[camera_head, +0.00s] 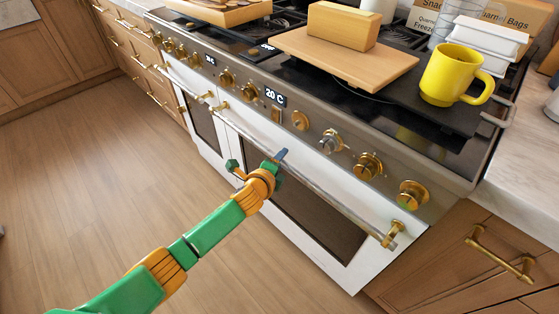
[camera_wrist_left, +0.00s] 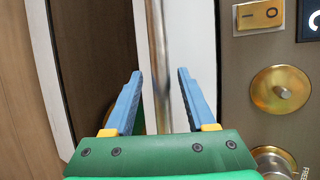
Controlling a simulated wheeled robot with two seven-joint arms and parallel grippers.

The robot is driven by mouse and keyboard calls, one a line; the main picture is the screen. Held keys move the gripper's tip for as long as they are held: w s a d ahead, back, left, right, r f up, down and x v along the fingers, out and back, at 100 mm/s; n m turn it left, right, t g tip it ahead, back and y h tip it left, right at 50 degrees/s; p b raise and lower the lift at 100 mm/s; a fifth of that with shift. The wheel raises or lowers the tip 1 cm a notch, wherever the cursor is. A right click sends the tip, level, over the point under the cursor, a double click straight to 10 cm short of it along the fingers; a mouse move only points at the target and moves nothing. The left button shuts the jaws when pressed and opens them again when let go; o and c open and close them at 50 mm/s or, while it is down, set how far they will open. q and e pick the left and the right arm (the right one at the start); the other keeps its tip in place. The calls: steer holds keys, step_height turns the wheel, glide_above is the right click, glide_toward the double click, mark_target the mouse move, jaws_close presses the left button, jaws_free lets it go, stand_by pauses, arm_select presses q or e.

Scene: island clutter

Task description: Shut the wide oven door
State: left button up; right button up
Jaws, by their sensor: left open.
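The wide oven door (camera_head: 358,270) is white with a dark window, on the right part of the range. It looks shut or nearly shut; a small gap cannot be ruled out. Its long metal handle (camera_head: 335,199) runs along the top of the door, and it also shows upright in the left wrist view (camera_wrist_left: 157,45). My left gripper (camera_head: 277,163) is at the handle, toward its left half. In the left wrist view its blue fingers (camera_wrist_left: 160,74) are open, one on each side of the bar. Contact with the bar cannot be told. My right gripper is out of view.
Brass knobs (camera_head: 368,165) line the panel just above the handle. A narrower oven door (camera_head: 203,122) is to the left. On the cooktop stand a yellow mug (camera_head: 448,75), a wooden board (camera_head: 380,74) and a wooden block (camera_head: 341,27). The wooden floor (camera_head: 90,170) in front is clear.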

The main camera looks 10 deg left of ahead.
arm_select(q)
steer(key=p+v, duration=0.3)
steer(key=v, duration=0.4)
steer(key=shift+f, duration=0.1)
steer(key=s+a+f+n+g+y+p, duration=0.1)
steer(key=s+a+f+n+g+p, duration=0.25)
steer(key=s+f+n, duration=0.4)
steer(key=s+a+f+n+g+y+p, duration=0.1)
steer(key=s+a+f+n+g+p, duration=0.3)
steer(key=s+f, duration=0.6)
steer(key=s+a+f+n+g, duration=0.1)
steer(key=s+f+n, duration=0.1)
steer(key=s, duration=0.6)
steer(key=s+a+f+n+g+p, duration=0.1)
steer(key=s+n, duration=0.3)
steer(key=s, duration=0.3)
steer(key=s+a+f+n+g+y+p, duration=0.1)
steer(key=s+f+n+g, duration=0.1)
steer(key=s, duration=0.6)
steer(key=shift+s+a+f+n, duration=0.2)
steer(key=shift+s+f+n, duration=0.15)
steer(key=shift+n, duration=0.1)
